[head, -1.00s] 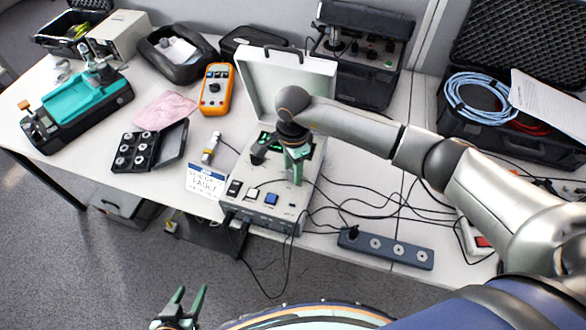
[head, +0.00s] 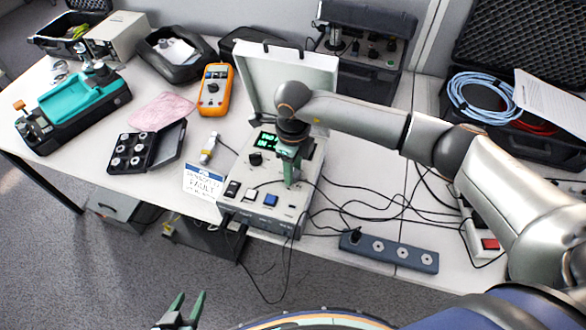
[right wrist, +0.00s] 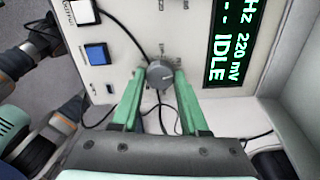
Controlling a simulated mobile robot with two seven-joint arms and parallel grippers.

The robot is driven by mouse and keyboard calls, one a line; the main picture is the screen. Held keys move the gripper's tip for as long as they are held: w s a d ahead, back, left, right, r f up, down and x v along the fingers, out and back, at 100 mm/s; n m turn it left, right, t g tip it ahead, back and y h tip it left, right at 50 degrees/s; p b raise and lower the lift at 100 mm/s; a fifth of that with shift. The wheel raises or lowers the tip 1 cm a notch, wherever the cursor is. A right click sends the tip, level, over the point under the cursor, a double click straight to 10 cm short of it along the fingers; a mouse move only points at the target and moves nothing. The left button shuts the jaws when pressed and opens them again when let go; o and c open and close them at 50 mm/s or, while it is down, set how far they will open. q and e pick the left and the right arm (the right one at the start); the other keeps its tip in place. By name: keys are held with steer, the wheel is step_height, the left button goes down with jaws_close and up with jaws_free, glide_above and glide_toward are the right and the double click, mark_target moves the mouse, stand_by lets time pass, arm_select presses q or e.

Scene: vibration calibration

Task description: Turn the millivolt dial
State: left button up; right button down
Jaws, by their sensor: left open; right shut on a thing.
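The calibrator box (head: 240,206) stands on the table with its white lid open. Its green display (head: 267,141) also shows in the right wrist view (right wrist: 226,45), where it reads "220 mV" and "IDLE". My right gripper (head: 289,181) reaches down onto the panel from the right. In the right wrist view my right gripper (right wrist: 160,74) has its green fingers on both sides of a grey round dial (right wrist: 159,76) with a white pointer mark, shut on it. The fingers hide this dial in the head view. My left gripper (head: 185,300) is open and empty, low in front of the table.
A black knob (head: 255,159) and a blue button (head: 270,200) are on the panel. Cables and a power strip (head: 390,250) lie to the right. A fault card (head: 203,182), an orange multimeter (head: 214,90) and a black tray of weights (head: 130,152) are to the left.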

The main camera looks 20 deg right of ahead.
steer(key=m, duration=0.4)
steer(key=shift+m, duration=0.3)
steer(key=m, duration=0.4)
steer(key=shift+m, duration=0.3)
steer(key=m, duration=0.4)
steer(key=shift+m, duration=0.3)
steer(key=m+p, duration=0.1)
steer(key=m, duration=0.3)
steer(key=shift+m, duration=0.4)
steer(key=shift+c, duration=2.1)
jaws_free()
